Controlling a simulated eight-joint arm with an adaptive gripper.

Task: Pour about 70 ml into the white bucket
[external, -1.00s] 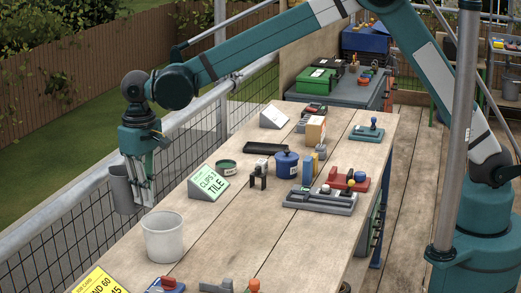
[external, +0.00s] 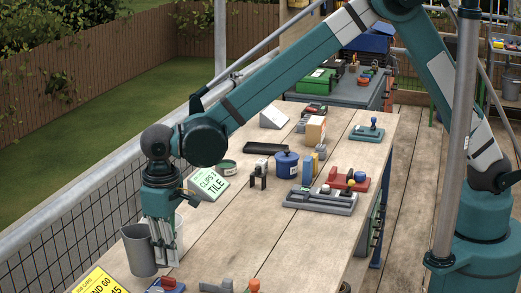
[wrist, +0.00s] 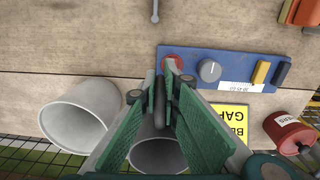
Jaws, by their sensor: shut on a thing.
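A grey metal jug (external: 140,250) hangs at the left side of my gripper (external: 168,245) in the external view, close to upright. My gripper is shut on it. In the wrist view the jug (wrist: 158,157) shows below and between the green fingers; its contents cannot be made out. The white bucket (wrist: 82,115) stands left of the jug in the wrist view, open and apart from it in the picture. In the external view my gripper hides most of the bucket, and only a strip of its right side (external: 181,224) shows.
A blue panel (wrist: 222,68) with a knob and buttons lies near the fingers, beside a yellow card (wrist: 229,118) and a red can (wrist: 288,130).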

